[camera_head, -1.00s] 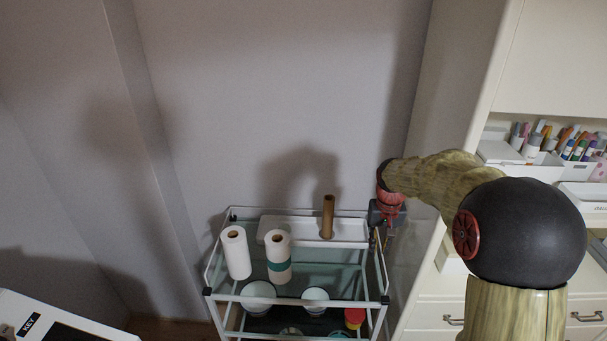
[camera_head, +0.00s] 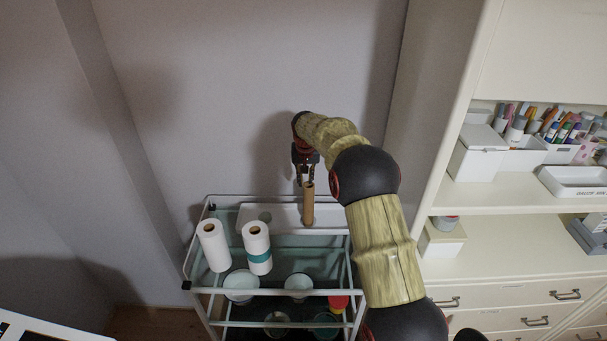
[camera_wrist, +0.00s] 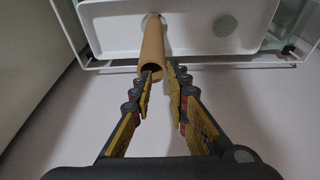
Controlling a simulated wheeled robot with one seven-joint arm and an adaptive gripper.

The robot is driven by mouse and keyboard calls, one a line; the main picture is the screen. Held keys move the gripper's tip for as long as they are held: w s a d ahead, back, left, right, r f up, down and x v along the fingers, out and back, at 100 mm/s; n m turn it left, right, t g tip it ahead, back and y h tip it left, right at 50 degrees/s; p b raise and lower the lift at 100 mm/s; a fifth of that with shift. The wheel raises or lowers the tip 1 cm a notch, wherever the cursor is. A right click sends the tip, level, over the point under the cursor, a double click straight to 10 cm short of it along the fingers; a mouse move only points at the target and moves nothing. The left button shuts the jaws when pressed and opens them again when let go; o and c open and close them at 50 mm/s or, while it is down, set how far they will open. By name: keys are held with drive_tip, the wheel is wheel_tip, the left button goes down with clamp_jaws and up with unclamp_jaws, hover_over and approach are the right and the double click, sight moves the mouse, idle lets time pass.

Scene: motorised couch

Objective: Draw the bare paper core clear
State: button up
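The bare paper core (camera_head: 308,205) is a thin brown tube standing upright in the white tray (camera_head: 285,222) on the trolley's top. In the wrist view the core (camera_wrist: 152,42) shows its hollow top end toward me. My gripper (camera_head: 305,181) is just above the core's top, pointing down. In the wrist view my gripper (camera_wrist: 162,71) is open, its two fingers apart and empty. The left fingertip overlaps the core's open end in the picture, and the right one is just right of it. I cannot tell if either touches.
A plain white roll (camera_head: 213,246) and a roll with a teal band (camera_head: 257,249) stand left of the core. Bowls (camera_head: 240,283) and a red-topped item (camera_head: 338,302) are lower in the trolley. A cabinet (camera_head: 470,235) with pens and boxes stands right.

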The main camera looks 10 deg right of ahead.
sight(305, 184)
drive_tip(key=shift+x, duration=2.25)
drive_tip(key=c, duration=0.3)
